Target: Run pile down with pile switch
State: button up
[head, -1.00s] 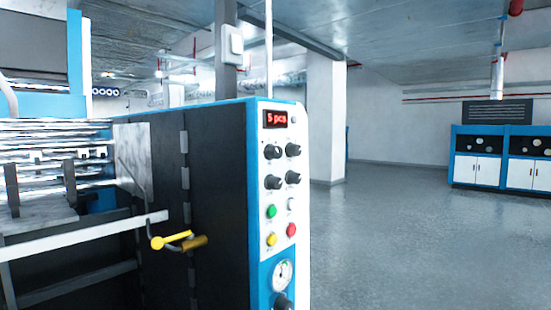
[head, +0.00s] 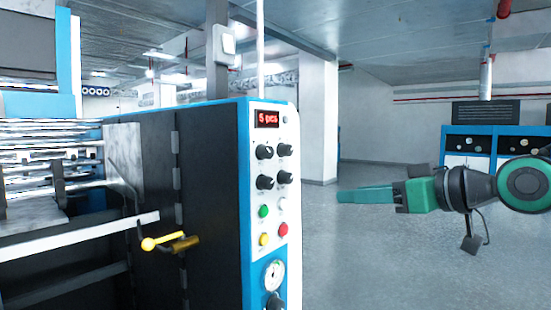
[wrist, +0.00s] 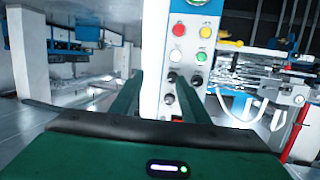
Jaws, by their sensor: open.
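The blue-edged control panel (head: 268,190) of the laminating machine carries several black knobs, including an upper left one (head: 264,152) and a lower right one (head: 284,177). Below them are green, white, yellow and red buttons. The labels are too small to read, so I cannot tell which control is the pile switch. My gripper (head: 340,196) is right of the panel, pointing left towards it, apart from it.
A red display (head: 268,118) reads "5 pcs". A gauge (head: 274,275) sits low on the panel. A yellow-ended handle (head: 150,244) juts from the machine's dark side. Blue-and-white cabinets (head: 467,145) stand far back right. The grey floor (head: 370,260) right of the machine is clear.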

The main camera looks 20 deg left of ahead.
aim_at(272, 154)
jog(key=s+a+r+n+g+y, duration=0.2)
jog(key=s+a+r+n+y, duration=0.15)
jog(key=a+r, duration=0.4)
jog(key=shift+m+y, duration=0.25)
jog(key=shift+m, duration=0.2)
jog(key=x, duration=1)
jog(key=shift+s, duration=0.35)
